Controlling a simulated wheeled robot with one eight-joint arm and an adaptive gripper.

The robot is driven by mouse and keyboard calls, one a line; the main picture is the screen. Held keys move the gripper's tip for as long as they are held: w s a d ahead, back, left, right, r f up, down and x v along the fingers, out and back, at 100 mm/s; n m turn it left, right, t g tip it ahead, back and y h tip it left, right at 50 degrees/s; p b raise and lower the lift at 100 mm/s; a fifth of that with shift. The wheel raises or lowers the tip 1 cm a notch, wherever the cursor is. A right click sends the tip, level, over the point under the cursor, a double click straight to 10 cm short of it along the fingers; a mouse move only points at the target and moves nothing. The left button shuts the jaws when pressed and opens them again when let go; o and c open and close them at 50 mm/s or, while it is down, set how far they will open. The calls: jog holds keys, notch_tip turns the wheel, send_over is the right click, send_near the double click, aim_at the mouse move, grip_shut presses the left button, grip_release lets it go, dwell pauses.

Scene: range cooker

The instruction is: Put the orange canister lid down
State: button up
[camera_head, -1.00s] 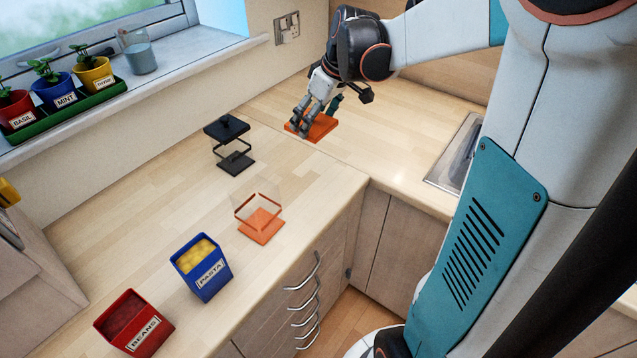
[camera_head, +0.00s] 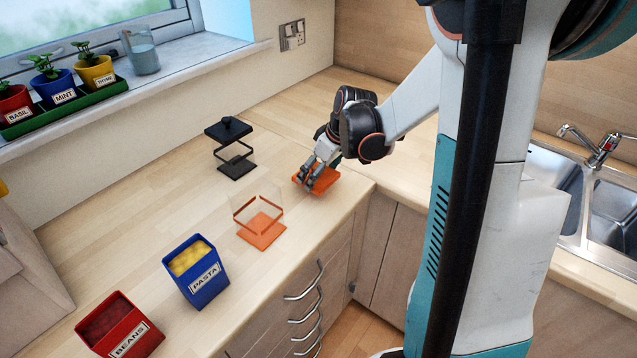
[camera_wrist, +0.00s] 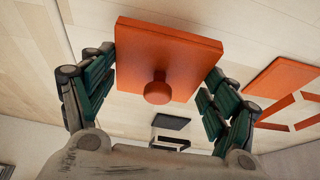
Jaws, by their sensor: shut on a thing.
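The orange canister lid (camera_head: 325,182) is a flat square plate with a round knob. My gripper (camera_head: 312,178) is shut on it near the counter's front edge, at the inner corner. In the wrist view my gripper (camera_wrist: 160,68) has its dark green fingers on two opposite sides of the lid (camera_wrist: 180,45), with the knob between them. I cannot tell whether the lid touches the counter. The open orange canister (camera_head: 262,230), clear-walled with orange base and rim, stands left of the lid, apart from it; its orange part shows at the right of the wrist view (camera_wrist: 285,85).
A lidded black canister (camera_head: 235,165) stands behind and left. The open blue PASTA (camera_head: 205,285) and red BEANS (camera_head: 125,335) canisters stand at front left. Potted herbs (camera_head: 60,95) and a glass (camera_head: 143,55) are on the windowsill. The counter between lid and black canister is clear.

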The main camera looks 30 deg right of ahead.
aim_at(321, 177)
jog(key=shift+f+b, duration=0.55)
jog(key=shift+f, duration=1.2)
jog(key=shift+f, duration=0.15)
jog(key=o, duration=1)
jog(key=shift+c, duration=0.2)
jog(key=p+v, duration=0.4)
jog(key=v, duration=0.8)
jog(key=shift+w, duration=0.15)
